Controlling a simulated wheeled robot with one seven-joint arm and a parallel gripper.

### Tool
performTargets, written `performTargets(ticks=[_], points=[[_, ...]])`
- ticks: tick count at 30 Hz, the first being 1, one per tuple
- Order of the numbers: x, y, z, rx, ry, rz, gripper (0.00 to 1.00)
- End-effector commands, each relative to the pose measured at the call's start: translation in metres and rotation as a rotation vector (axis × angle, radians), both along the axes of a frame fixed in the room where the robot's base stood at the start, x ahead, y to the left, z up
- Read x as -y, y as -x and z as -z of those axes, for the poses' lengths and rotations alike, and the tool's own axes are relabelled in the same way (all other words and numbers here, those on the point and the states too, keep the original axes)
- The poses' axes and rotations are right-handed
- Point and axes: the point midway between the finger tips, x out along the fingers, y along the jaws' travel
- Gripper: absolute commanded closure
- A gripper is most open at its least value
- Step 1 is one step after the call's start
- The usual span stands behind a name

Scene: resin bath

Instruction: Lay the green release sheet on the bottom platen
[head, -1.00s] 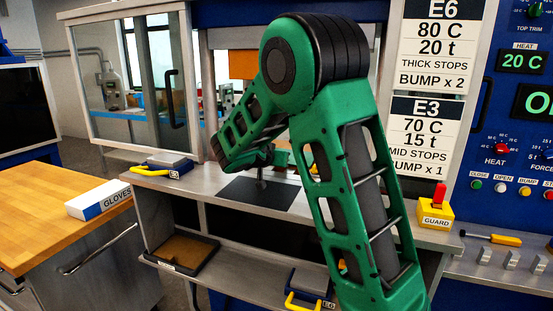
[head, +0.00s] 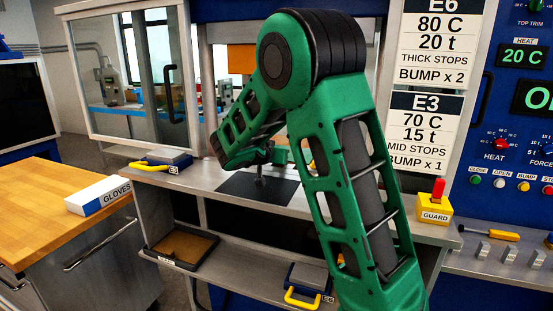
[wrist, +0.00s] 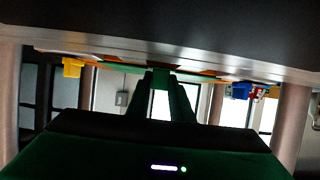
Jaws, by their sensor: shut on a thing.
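In the wrist view my gripper (wrist: 161,78) is shut on the green release sheet (wrist: 205,75), which shows nearly edge-on as a thin green strip running out to both sides. A wide dark surface with a pale metal edge fills the top of that view, close to the sheet. Whether the sheet touches any surface cannot be seen.
A clear guard window (head: 130,75) stands at the left of the press. A yellow-handled block (head: 160,160) and the yellow GUARD switch (head: 435,208) sit on the bench. A tray (head: 182,245) and another yellow-handled block (head: 308,280) lie on the shelf below.

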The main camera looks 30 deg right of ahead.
Motion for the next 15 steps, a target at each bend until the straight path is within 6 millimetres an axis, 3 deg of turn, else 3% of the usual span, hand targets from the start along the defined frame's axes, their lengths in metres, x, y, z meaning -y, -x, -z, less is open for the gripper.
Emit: performTargets(ticks=[15], points=[[0.0,0.0003,0.0065,-0.003,0.0,0.0,1.0]])
